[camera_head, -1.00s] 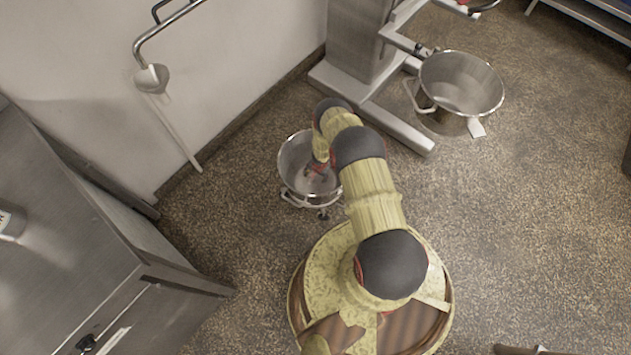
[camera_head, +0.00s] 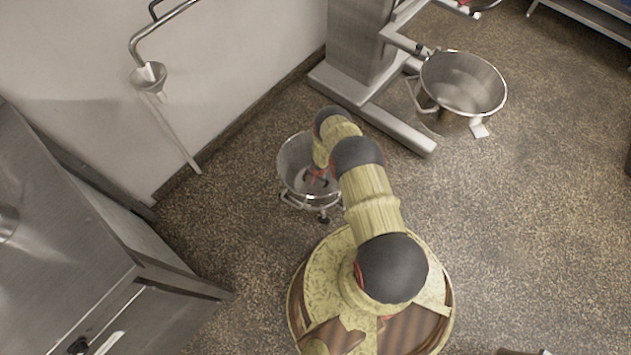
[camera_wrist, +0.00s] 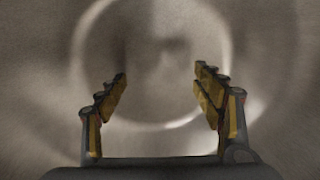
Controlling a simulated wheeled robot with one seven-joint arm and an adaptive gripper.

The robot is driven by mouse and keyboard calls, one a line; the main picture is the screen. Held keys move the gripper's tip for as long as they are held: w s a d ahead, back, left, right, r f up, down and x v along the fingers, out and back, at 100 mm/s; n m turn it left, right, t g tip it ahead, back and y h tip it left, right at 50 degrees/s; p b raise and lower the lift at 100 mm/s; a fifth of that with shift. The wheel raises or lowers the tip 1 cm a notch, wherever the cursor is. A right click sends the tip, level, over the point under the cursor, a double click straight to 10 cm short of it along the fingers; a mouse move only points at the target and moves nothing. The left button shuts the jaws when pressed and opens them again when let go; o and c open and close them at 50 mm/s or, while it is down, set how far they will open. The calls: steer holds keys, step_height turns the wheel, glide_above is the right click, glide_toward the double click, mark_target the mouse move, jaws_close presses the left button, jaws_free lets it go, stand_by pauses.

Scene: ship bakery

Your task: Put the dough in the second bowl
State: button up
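A steel bowl (camera_head: 288,180) with handles stands on the floor beside my base, and my arm reaches over it. My gripper (camera_head: 318,178) is low inside this bowl and partly hidden by my arm. The wrist view shows my gripper (camera_wrist: 160,90) open, with its two fingers wide apart and nothing between them. Below it is the blurred, round metal interior of the bowl (camera_wrist: 165,50). A second, larger steel bowl (camera_head: 463,85) is held by the mixer at the upper right, and its visible inside looks empty. I cannot make out any dough in either view.
The mixer stand (camera_head: 362,45) has metal feet (camera_head: 400,128) reaching along the floor between the two bowls. A steel cabinet (camera_head: 70,240) stands at the left. A pipe with a funnel (camera_head: 148,76) is on the wall. The speckled floor (camera_head: 530,210) at the right is clear.

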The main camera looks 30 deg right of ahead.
steer(key=shift+o, duration=0.9)
steer(key=shift+r, duration=0.1)
